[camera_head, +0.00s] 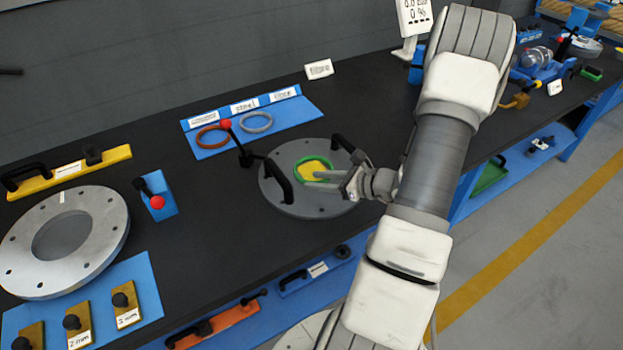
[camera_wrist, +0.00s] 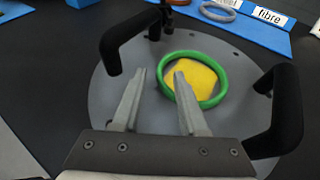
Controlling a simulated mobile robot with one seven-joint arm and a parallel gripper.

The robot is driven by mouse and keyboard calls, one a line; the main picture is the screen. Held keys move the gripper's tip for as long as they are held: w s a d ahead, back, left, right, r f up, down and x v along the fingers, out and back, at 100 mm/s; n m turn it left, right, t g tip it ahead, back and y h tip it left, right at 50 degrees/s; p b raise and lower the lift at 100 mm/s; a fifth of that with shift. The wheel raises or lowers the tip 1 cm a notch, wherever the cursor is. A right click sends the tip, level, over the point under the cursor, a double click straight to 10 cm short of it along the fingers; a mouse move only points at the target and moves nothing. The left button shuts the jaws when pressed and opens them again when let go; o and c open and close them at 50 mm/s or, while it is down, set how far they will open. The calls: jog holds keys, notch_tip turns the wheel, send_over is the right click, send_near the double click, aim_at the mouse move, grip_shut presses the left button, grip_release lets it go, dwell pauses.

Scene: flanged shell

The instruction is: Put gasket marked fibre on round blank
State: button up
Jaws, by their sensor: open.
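A green ring gasket (camera_head: 297,172) lies on the round blank (camera_head: 277,192), a grey disc with two black handles. It also shows in the wrist view (camera_wrist: 224,88), around a yellow patch (camera_wrist: 203,77) on the disc (camera_wrist: 115,90). The board's slot by the label fibre (camera_wrist: 270,17) is empty; no marking is readable on the green ring itself. My gripper (camera_wrist: 160,74) is open over the disc. In the wrist view its right finger overlaps the ring's left side; its left finger is outside the ring. I cannot tell whether the finger touches it.
A brown ring (camera_head: 198,138) and a grey ring (camera_head: 245,125) lie on the blue labelled board (camera_head: 292,112). A red-knobbed lever (camera_head: 234,137) stands at the disc's back left. A large flanged ring (camera_head: 105,215) is at left.

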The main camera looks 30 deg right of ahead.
jog(key=v, duration=0.9)
jog(key=shift+s+d+r+p, duration=0.1)
jog(key=shift+s+d+p, duration=0.05)
jog(key=shift+s+p, duration=0.15)
